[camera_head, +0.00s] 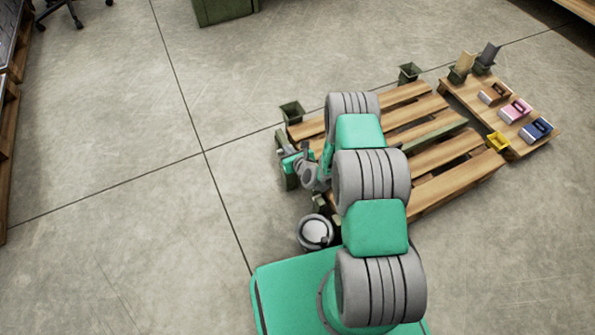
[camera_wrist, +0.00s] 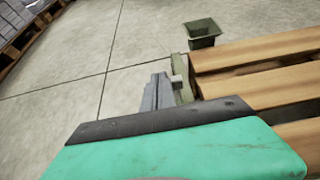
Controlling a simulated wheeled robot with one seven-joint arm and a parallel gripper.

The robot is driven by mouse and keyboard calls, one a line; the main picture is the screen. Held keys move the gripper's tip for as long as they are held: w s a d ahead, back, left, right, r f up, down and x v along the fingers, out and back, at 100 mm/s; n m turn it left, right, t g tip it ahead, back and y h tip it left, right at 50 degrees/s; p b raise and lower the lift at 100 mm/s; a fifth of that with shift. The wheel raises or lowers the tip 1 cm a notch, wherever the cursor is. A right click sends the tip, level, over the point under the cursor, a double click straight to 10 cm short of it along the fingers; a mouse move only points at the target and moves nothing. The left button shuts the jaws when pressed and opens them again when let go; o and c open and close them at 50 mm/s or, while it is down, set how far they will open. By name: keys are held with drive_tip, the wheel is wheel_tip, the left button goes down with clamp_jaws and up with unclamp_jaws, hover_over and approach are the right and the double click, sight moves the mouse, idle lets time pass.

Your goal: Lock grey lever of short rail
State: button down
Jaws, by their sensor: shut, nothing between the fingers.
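The short rail (camera_head: 289,178) is a dark green bar at the left end of the wooden pallet, partly hidden by my arm. In the wrist view, the rail (camera_wrist: 184,88) runs along the pallet's end. My gripper (camera_head: 282,151) is at the rail's left side. Its grey fingers (camera_wrist: 157,92) are closed together and empty, just left of the rail and close to the grey piece. I cannot tell whether they touch it.
The pallet (camera_head: 470,145) lies under and right of my arm. A green bin (camera_head: 292,112) stands at its upper-left corner, another (camera_head: 408,73) at its far side. Floor at left is clear.

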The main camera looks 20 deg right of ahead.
drive_tip(key=shift+w, duration=0.55)
drive_tip(key=s+d+r+p, duration=0.1)
drive_tip(key=s+r+p, duration=0.4)
drive_tip(key=r, duration=0.6)
drive_tip(key=shift+s+d, duration=0.2)
drive_tip(key=shift+s, duration=0.85)
